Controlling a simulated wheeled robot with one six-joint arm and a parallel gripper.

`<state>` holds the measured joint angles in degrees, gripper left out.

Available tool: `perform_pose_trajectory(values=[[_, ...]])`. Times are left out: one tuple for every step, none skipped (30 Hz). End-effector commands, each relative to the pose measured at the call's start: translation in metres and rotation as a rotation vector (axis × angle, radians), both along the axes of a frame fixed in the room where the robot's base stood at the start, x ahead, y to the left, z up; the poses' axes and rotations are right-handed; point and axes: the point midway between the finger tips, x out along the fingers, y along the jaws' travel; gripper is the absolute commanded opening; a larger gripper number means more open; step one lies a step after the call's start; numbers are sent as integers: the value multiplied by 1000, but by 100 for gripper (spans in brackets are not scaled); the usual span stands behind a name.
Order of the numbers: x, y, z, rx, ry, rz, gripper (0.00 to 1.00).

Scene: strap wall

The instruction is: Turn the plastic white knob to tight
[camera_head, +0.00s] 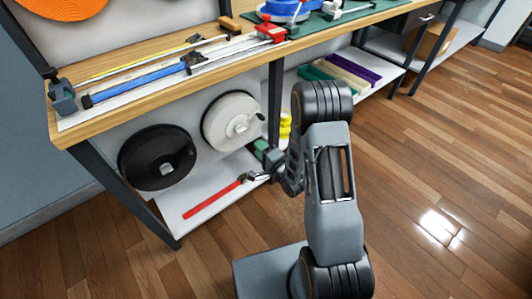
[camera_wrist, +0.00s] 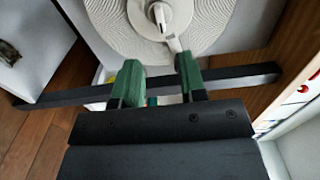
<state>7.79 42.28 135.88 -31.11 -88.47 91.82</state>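A large white strap reel (camera_head: 217,107) hangs below the bench top. The white knob (camera_head: 240,126) sits at its centre. In the wrist view the knob (camera_wrist: 160,14) is at the top middle, in front of the ridged white reel (camera_wrist: 215,25). Its short lever points down and slightly right, ending near the tip of the right finger. My gripper (camera_wrist: 160,66) is open, with two green fingers apart and nothing clearly between them. In the head view my gripper (camera_head: 264,153) is just below and right of the reel. I cannot tell whether a finger touches the lever.
A black reel (camera_head: 152,172) with a grey knob hangs left of the white one. The wooden bench top (camera_head: 180,66) overhangs both. A red bar (camera_head: 212,199) lies on the white lower shelf (camera_head: 175,212). A dark bench leg (camera_head: 275,100) stands right of the white reel.

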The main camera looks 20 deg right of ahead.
Motion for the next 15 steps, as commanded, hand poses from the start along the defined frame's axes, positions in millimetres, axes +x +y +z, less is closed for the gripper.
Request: perform_pose_trajectory(values=[[-7,-4,1,1,3,-3,38],[-11,-5,1,0,2,-3,38],[-15,-7,0,0,2,-2,38],[-18,-8,0,0,2,-2,38],[-20,-9,0,0,2,-2,38],[-23,-10,0,-1,2,-1,38],[-25,-11,0,0,1,-1,38],[-27,-12,0,0,1,-1,38],[-28,-12,0,0,1,-1,38],[-29,-13,0,0,1,-1,38],[-30,-13,0,0,0,-1,38],[-31,-13,0,0,0,-1,38],[-31,-13,0,0,0,0,38],[-31,-13,0,0,0,0,38],[-31,-13,0,0,0,0,38]])
